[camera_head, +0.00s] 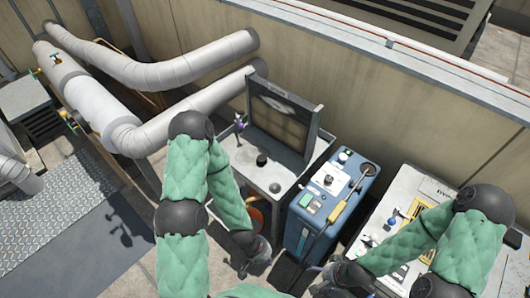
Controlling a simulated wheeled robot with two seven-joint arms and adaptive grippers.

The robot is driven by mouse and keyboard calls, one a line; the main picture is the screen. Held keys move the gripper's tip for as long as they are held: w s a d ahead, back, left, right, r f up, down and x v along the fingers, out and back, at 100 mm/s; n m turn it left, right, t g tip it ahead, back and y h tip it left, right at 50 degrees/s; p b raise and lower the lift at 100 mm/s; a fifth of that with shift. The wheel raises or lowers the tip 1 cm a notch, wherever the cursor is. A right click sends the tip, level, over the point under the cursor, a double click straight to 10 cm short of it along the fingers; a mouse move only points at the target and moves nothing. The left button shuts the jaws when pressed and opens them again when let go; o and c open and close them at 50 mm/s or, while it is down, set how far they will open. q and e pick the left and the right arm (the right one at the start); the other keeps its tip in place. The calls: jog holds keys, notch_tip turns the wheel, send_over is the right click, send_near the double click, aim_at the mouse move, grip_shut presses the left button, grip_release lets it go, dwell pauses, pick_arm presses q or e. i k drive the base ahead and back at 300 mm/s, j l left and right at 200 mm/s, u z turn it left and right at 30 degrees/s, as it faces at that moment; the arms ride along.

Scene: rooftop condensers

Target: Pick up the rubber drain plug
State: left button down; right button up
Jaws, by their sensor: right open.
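Another small dark round spot (275,188) shows nearer the box's front edge; I cannot tell which of the two is the plug. My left gripper (254,268) hangs low in front of the box, apart from both; its fingers are too small and dark to read. My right gripper (316,279) is open in front of the blue machine, to the right of the box. Nothing shows between its fingers.
A blue machine (303,226) with a yellow-handled tool (337,211) stands right of the box. A pale case (377,222) with small items is further right. Large pipes (190,68) and a wall lie behind.

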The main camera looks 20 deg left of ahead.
aim_at(262, 161)
jog(key=i+j, duration=0.1)
jog(key=j, duration=0.35)
jog(key=j+u, duration=0.1)
jog(key=j, duration=0.35)
jog(key=i+j+u, duration=0.1)
jog(key=j, duration=0.35)
jog(key=i+j, duration=0.15)
jog(key=j, duration=0.3)
jog(key=i+j+u, duration=0.1)
jog(key=j, duration=0.35)
jog(key=i, duration=0.5)
